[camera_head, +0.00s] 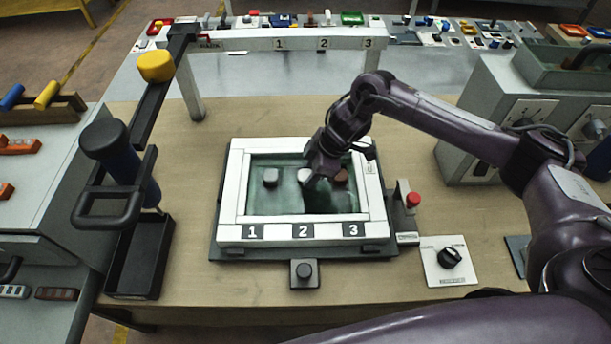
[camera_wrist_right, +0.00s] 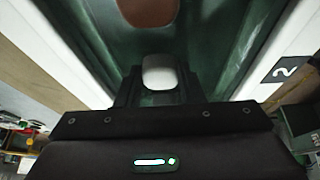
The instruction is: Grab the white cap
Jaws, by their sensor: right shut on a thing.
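The white cap (camera_head: 304,176) is in the middle of the green-floored frame, in line with label 2. My right gripper (camera_head: 316,170) reaches down over it from the right and is shut on it. In the right wrist view the white cap (camera_wrist_right: 159,72) sits between the dark fingers of my gripper (camera_wrist_right: 158,90). Its lower part is hidden by the gripper. A grey cap (camera_head: 270,177) is to its left and a brown cap (camera_head: 341,177) to its right; the brown one also shows in the right wrist view (camera_wrist_right: 148,10). My left gripper is not seen.
The white frame (camera_head: 232,195) surrounds the caps. A white gantry (camera_head: 193,90) marked 1, 2, 3 stands behind it. A red button (camera_head: 413,199) and a black knob (camera_head: 450,257) are at the right. A black tray (camera_head: 140,265) and a blue-handled tool (camera_head: 125,165) are at the left.

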